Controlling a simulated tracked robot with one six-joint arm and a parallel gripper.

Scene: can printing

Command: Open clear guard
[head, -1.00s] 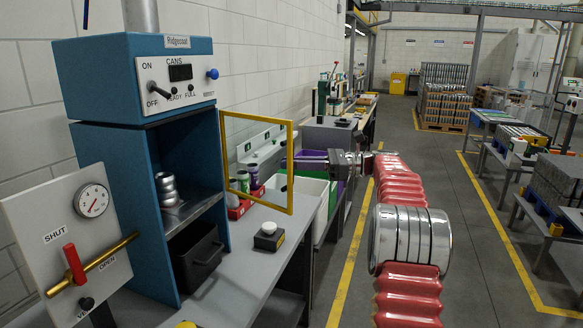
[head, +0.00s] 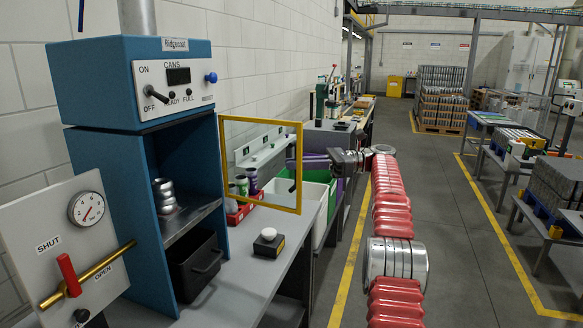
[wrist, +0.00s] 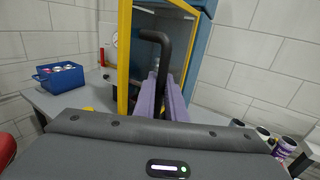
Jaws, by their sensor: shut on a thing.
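The clear guard is a see-through pane in a yellow frame (head: 261,119). It stands swung out from the front of the blue machine (head: 135,80), its left edge beside the cabinet opening. My gripper (head: 300,162) comes from the right to the guard's free edge. In the wrist view, the yellow frame (wrist: 124,60) rises ahead and the black bent handle (wrist: 165,62) stands at the purple fingers (wrist: 172,98). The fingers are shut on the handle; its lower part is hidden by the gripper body.
A grey panel with a gauge (head: 86,208) and red-handled lever (head: 69,275) stands at left. A bench holds a black bin (head: 196,263), a white button (head: 268,234) and a red tray (head: 240,212) of cans.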

